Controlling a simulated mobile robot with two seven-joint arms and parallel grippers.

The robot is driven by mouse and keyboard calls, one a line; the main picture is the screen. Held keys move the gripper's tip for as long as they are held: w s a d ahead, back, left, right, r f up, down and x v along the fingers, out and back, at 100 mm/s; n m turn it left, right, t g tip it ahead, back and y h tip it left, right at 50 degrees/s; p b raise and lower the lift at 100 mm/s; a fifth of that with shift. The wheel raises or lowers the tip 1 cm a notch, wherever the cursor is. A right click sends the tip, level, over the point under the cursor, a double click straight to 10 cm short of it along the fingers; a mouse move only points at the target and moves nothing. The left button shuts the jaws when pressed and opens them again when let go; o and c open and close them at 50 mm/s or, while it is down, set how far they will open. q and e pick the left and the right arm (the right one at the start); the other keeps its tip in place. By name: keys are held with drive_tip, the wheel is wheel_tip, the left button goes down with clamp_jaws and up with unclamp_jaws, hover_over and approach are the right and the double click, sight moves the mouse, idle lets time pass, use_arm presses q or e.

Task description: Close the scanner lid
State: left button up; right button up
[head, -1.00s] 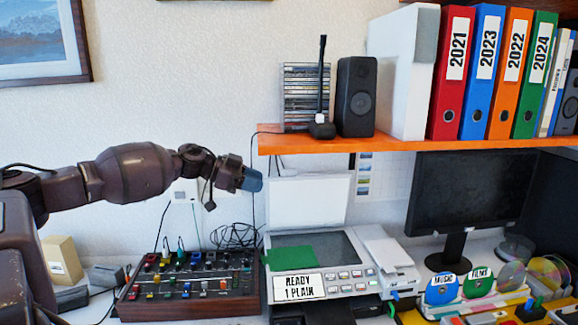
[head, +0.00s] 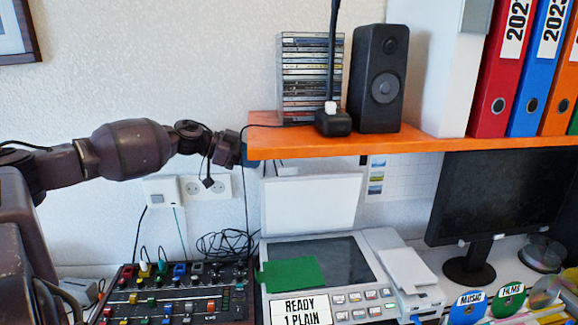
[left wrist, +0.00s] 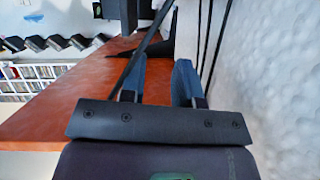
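The scanner (head: 398,292) stands on the desk below the orange shelf. Its white lid (head: 312,205) is raised and leans back near upright behind the dark glass (head: 325,258). A green sheet (head: 290,273) lies over the front left of the glass. My left gripper (head: 243,154) is up at the left end of the shelf, above and left of the lid, apart from it. In the left wrist view its two blue fingers (left wrist: 159,75) stand apart, with nothing clearly held between them. The lid cannot be made out in that view. My right gripper is not in view.
The orange shelf (head: 300,145) overhangs the lid and bears a disc stack (head: 311,80), a speaker (head: 376,80) and a black upright device (head: 333,122). A mixer (head: 180,295) sits left of the scanner, a monitor (head: 500,195) right. Cables hang near my left gripper.

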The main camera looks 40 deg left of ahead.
sight(289, 168)
use_arm(q)
drive_tip(key=b+x, duration=0.4)
drive_tip(key=x, duration=0.5)
drive_tip(key=shift+s+f, duration=0.2)
drive_tip(key=shift+b+x, duration=0.4)
drive_tip(key=shift+x, duration=0.5)
drive_tip(key=shift+w+d+r, duration=0.1)
drive_tip(key=shift+r, duration=0.1)
clamp_jaws()
